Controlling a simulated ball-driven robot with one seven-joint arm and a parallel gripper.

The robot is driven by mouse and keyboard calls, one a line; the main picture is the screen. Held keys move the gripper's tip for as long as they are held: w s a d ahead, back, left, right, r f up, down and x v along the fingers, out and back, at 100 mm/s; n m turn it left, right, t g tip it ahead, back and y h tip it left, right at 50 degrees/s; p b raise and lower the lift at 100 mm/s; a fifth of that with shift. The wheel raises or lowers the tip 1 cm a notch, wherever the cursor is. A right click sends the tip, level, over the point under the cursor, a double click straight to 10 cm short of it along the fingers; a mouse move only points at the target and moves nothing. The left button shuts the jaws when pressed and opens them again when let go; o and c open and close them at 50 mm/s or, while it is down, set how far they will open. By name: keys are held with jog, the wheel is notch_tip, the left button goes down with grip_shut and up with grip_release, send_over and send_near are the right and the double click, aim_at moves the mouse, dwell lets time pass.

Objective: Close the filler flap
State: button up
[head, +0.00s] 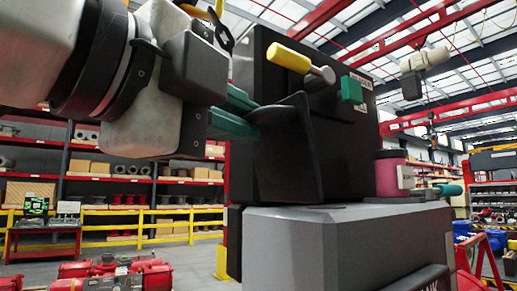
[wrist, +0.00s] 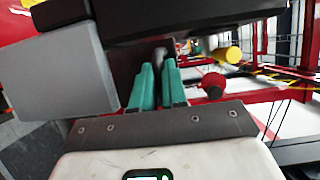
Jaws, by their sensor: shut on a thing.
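The filler flap (head: 290,150) is a dark, curved plate standing out from the front of a black housing (head: 345,160) in the head view. My gripper (head: 250,118) reaches in from the left with its green fingers shut on the flap's upper left edge. In the wrist view, the two green fingers (wrist: 160,72) stand close together, with a thin dark edge, the flap (wrist: 159,55), between their tips. The flap hides part of the housing behind it, so its hinge and any filler opening cannot be seen.
A yellow-ended handle (head: 290,58) and a green knob (head: 351,90) stick out above the flap. A magenta canister (head: 391,174) stands at the right on a grey box (head: 340,240) below the flap. Shelves with a yellow rail (head: 110,227) are far behind.

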grip_shut()
